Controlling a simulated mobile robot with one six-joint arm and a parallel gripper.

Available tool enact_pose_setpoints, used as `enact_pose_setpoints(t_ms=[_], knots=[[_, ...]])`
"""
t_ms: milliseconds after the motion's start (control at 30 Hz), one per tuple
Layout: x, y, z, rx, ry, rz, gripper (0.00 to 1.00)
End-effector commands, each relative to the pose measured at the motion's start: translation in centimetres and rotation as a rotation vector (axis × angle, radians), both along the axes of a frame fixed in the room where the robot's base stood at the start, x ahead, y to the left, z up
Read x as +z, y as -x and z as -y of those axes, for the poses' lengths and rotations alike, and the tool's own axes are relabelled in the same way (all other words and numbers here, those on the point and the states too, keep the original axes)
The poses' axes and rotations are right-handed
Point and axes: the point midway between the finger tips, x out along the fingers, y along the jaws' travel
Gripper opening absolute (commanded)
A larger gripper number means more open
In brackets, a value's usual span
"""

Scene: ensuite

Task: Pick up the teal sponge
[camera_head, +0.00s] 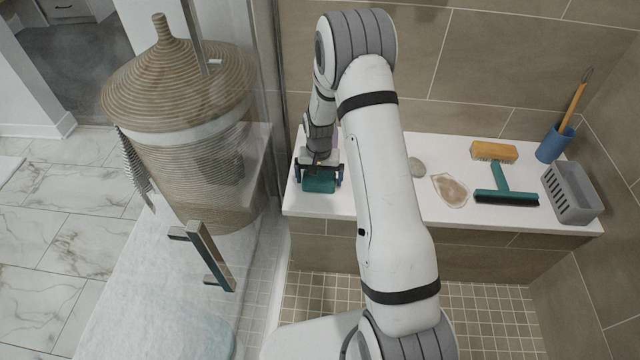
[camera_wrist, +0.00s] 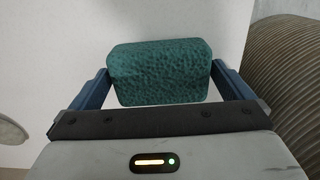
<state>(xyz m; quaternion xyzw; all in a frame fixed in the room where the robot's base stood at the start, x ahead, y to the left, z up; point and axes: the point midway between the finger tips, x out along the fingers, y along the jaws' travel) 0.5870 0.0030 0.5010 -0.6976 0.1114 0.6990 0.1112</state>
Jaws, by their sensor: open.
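The teal sponge (camera_head: 319,184) lies on the white bench ledge (camera_head: 330,207) near its left end. My gripper (camera_head: 319,176) is at the sponge, with one finger on either side of it. In the wrist view the sponge (camera_wrist: 160,72) sits between the two blue fingers of my gripper (camera_wrist: 160,90). The fingers are open, and narrow gaps show between them and the sponge's sides. The sponge's near edge is close to the gripper's dark palm bar. My arm hides part of the ledge's middle.
A glass panel and wicker hamper (camera_head: 185,120) are at left.

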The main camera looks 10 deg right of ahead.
Motion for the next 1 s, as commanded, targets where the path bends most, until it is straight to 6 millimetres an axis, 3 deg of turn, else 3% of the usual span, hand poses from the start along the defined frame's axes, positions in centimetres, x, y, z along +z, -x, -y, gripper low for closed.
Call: enact_pose_setpoints(t_ms=[267, 633, 867, 1000], knots=[[-0.7, -0.1, 0.0, 0.001, 0.000, 0.002, 1.00], [-0.7, 0.0, -0.1, 0.001, 0.000, 0.002, 0.70], [-0.6, -0.1, -0.1, 0.002, 0.000, 0.002, 0.69], [0.8, -0.1, -0.1, 0.002, 0.000, 0.004, 0.69]])
